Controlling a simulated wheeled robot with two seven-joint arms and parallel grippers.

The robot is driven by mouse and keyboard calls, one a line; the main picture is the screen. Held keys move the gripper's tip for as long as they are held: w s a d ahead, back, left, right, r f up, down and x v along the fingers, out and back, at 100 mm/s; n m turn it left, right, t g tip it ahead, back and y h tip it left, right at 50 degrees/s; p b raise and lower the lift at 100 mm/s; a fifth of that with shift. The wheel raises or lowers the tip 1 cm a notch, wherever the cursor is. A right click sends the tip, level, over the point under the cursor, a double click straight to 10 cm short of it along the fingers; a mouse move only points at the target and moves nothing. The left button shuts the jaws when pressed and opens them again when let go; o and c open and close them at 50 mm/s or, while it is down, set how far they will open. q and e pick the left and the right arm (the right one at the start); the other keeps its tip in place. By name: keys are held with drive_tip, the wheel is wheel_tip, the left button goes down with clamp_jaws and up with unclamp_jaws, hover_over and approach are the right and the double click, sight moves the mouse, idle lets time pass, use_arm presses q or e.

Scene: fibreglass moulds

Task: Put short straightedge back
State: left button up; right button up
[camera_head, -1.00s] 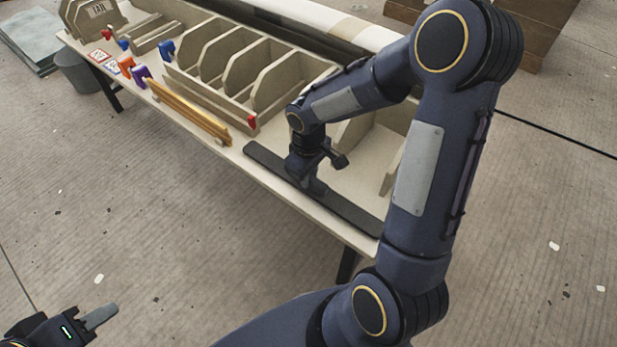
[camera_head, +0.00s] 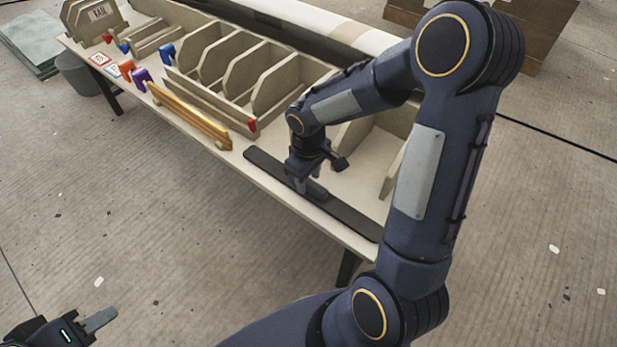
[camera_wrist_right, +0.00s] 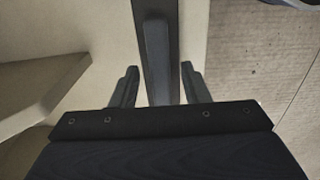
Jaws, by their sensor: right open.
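A dark, flat straightedge (camera_head: 348,216) lies along the front edge of the table, with a raised grey grip bar on its middle. My right gripper (camera_head: 308,184) is just above that bar. In the right wrist view the straightedge (camera_wrist_right: 144,12) runs away from me, and its grip bar (camera_wrist_right: 156,55) stands between the two open fingers of my right gripper (camera_wrist_right: 158,88). A gap shows on both sides, so the fingers do not touch the bar. My left gripper (camera_head: 100,319) is low at the left, over the floor, away from the table; its opening is unclear.
A beige divided rack (camera_head: 250,70) stands behind, with open slots. Yellow-brown bars (camera_head: 190,115) lie along the front edge to the left, near several coloured clamps (camera_head: 140,78). A grey bin (camera_head: 82,80) stands on the floor at the far left.

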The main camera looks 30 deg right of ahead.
sight(308, 181)
wheel_tip(308, 181, up, 10)
drive_tip(key=p, duration=0.3)
drive_tip(key=s+a+r+m+t+y, duration=0.2)
drive_tip(key=s+r+m, duration=0.1)
drive_tip(key=s, duration=0.5)
drive_tip(key=s+a+r+m+t+y, duration=0.1)
drive_tip(key=s+a+r+m+t, duration=0.1)
drive_tip(key=s+r, duration=0.4)
drive_tip(key=s+m+t, duration=0.1)
drive_tip(key=s, duration=0.2)
drive_tip(key=shift+r+t+y, duration=0.15)
drive_tip(key=shift+t+y, duration=0.15)
drive_tip(key=shift+y, duration=0.1)
drive_tip(key=shift+p, duration=0.3)
wheel_tip(308, 181, up, 24)
drive_tip(key=p, duration=2.4)
drive_tip(key=shift+r, duration=0.1)
